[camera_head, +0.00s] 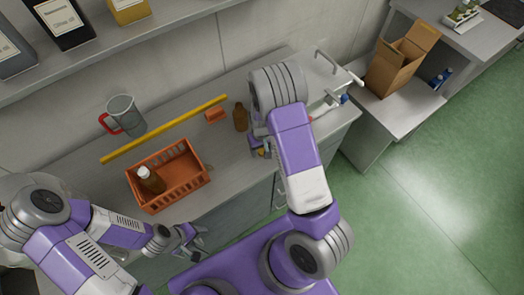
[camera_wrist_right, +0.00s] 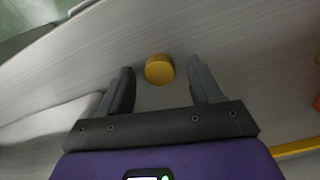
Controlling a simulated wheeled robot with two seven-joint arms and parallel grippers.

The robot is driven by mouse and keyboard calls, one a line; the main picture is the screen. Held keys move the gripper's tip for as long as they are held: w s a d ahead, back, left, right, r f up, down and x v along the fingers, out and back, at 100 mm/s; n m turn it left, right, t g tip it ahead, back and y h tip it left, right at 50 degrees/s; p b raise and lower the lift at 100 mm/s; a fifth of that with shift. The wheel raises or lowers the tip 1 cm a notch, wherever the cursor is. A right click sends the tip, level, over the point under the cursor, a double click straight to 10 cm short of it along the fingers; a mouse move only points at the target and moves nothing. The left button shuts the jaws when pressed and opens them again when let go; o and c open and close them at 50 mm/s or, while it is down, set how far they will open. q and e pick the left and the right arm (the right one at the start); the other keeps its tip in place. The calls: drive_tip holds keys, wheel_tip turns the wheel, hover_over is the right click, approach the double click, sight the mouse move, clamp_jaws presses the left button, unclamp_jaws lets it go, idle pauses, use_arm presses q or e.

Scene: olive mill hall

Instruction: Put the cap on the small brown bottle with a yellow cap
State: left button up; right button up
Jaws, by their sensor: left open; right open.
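The small brown bottle (camera_head: 240,118) stands upright on the counter, left of my right arm; I see no yellow cap on it. A round yellow cap (camera_wrist_right: 159,69) lies on the counter in the right wrist view, between and slightly beyond the open fingertips of my right gripper (camera_wrist_right: 160,85). In the head view the cap (camera_head: 262,153) is small and partly hidden by the right gripper, which is over the counter's front part. My left gripper (camera_head: 197,242) is open and empty in front of the counter, below the orange crate.
The orange crate (camera_head: 182,190) holds a brown bottle with a white cap (camera_head: 150,178). A yellow bar (camera_head: 165,130), an orange block (camera_head: 215,115) and a jug with a red handle (camera_head: 124,114) are on the counter (camera_head: 90,178). A cardboard box (camera_head: 393,68) stands right.

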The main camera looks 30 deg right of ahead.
sight(262, 151)
drive_tip(key=c, duration=1.1)
wheel_tip(262, 151, up, 10)
drive_tip(key=shift+r+p, duration=0.1)
drive_tip(key=shift+p, duration=0.4)
